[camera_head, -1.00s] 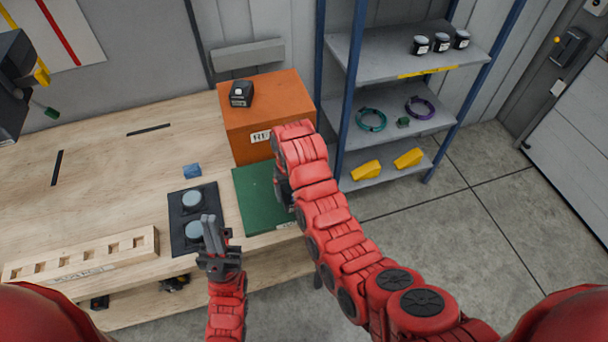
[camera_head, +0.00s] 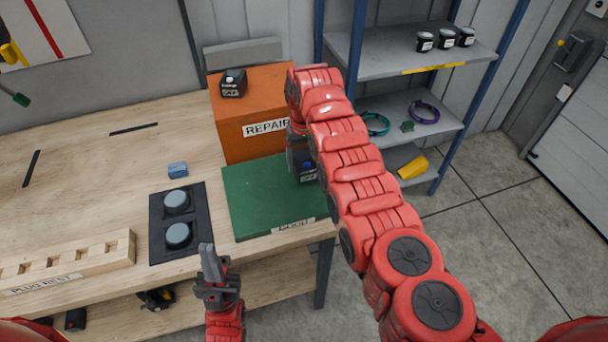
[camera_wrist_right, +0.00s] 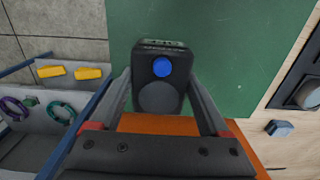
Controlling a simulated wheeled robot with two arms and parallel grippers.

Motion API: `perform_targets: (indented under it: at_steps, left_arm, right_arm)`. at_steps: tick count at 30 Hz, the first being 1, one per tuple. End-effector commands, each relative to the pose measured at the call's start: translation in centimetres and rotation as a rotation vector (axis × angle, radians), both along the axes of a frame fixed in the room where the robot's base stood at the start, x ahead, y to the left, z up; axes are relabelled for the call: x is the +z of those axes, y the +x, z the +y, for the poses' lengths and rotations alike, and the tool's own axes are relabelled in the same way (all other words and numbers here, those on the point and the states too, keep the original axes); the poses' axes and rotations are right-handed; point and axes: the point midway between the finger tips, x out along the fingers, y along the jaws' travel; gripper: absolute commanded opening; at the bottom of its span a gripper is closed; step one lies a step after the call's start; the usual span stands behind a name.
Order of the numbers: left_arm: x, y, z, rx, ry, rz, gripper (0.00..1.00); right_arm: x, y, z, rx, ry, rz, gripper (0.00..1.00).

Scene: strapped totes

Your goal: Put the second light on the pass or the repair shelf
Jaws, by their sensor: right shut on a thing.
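My right gripper (camera_head: 302,150) is shut on a dark boxy light (camera_head: 307,175) over the green pad (camera_head: 262,200); I cannot tell whether the light touches the pad. In the right wrist view the light (camera_wrist_right: 160,80) sits between both fingers, showing a blue disc and a larger grey disc. Another dark light (camera_head: 232,82) sits on top of the orange REPAIR box (camera_head: 235,125) behind the pad. A grey shelf unit (camera_head: 385,62) with blue posts holds several small dark items (camera_head: 445,39) on its upper board. My left gripper (camera_head: 208,265) is near the bench's front edge; its fingers appear edge-on.
A black plate with two round grey buttons (camera_head: 178,235) lies left of the pad. A small blue block (camera_head: 178,170) and a slotted wooden rack (camera_head: 70,268) are on the bench. Lower shelves hold rings (camera_head: 424,112) and a yellow piece (camera_head: 412,168). Floor right of the bench is clear.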

Motion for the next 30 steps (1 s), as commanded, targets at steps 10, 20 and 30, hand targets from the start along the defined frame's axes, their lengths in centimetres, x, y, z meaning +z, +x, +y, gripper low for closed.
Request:
perform_targets:
  at_steps: [10,20,30]
  left_arm:
    - [0.6,0.0,0.0,0.0,0.0,0.0,0.0]
    - [0.5,0.0,0.0,0.0,0.0,0.0,0.0]
    - [0.3,0.0,0.0,0.0,0.0,0.0,0.0]
  right_arm:
    - [-3.2,-0.1,0.0,0.001,-0.001,0.003,0.0]
    - [-3.5,0.0,0.0,0.0,0.0,0.001,0.0]
    - [-3.7,-0.1,0.0,0.0,-0.001,0.002,1.0]
